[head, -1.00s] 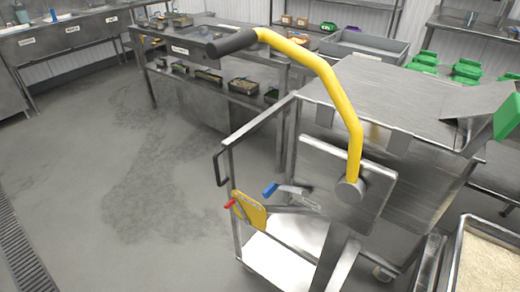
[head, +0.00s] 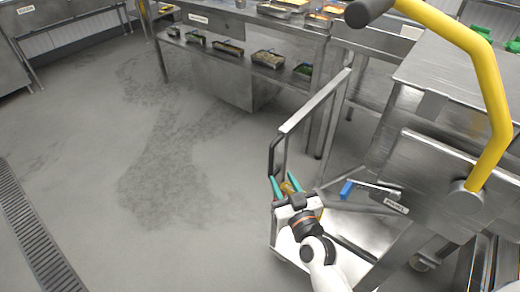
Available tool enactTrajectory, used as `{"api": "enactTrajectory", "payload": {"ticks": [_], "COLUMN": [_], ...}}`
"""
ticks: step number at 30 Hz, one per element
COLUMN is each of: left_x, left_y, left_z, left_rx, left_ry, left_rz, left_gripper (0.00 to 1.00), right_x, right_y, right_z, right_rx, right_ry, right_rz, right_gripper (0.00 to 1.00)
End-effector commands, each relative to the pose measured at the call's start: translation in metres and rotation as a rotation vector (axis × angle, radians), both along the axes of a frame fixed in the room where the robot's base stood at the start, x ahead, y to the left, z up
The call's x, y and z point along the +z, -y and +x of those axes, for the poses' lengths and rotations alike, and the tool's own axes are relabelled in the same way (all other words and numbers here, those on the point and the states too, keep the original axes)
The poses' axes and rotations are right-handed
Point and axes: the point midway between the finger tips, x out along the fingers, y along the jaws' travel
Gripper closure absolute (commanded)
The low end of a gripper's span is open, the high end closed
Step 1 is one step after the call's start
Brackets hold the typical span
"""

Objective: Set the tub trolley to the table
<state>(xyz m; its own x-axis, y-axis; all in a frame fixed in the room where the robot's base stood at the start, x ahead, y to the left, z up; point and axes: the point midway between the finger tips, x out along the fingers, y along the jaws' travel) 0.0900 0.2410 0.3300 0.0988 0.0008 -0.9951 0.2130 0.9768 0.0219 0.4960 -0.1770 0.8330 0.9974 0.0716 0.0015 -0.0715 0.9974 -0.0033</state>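A steel wheeled frame with a pale lower deck, apparently the tub trolley (head: 318,101), stands at right. It has a black loop handle (head: 273,156), a blue-gripped lever (head: 347,189) and a large yellow bar (head: 487,85) with a black grip. My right gripper (head: 286,184) is at the frame's near left side, just below the loop handle. Its teal fingers are apart, with a yellow part (head: 288,189) of the frame showing between or behind them. I cannot tell if they touch it. A steel table (head: 230,22) stands beyond. My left gripper is out of view.
The table has food pans (head: 268,60) on its lower shelf and more on top. Grey floor (head: 90,190) lies open at left, damp in patches, with a drain grate (head: 38,235) at the left edge. Steel counters stand at the far left and right.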

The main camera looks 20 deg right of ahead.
Motion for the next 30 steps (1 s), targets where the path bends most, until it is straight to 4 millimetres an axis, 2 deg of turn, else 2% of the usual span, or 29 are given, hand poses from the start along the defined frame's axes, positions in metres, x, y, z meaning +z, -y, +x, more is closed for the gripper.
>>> {"api": "enactTrajectory", "payload": {"ticks": [7, 12, 18, 23, 30], "left_x": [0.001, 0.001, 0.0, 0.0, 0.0], "left_y": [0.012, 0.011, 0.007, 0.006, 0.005], "left_z": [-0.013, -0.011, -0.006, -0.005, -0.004], "left_rx": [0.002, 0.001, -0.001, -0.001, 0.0], "left_ry": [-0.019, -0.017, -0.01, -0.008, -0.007], "left_rz": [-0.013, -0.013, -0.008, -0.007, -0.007], "left_gripper": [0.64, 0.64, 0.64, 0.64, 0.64], "right_x": [0.001, 0.0, -0.001, -0.001, -0.001], "right_y": [-0.004, -0.006, -0.008, -0.009, -0.009], "right_z": [0.042, 0.076, 0.104, 0.114, 0.116], "right_rx": [0.0, 0.001, 0.001, 0.001, 0.001], "right_ry": [0.002, -0.001, -0.002, -0.003, -0.003], "right_rz": [0.003, 0.003, 0.002, 0.003, 0.002], "right_gripper": [0.64, 0.64, 0.64, 0.64, 0.64]}}
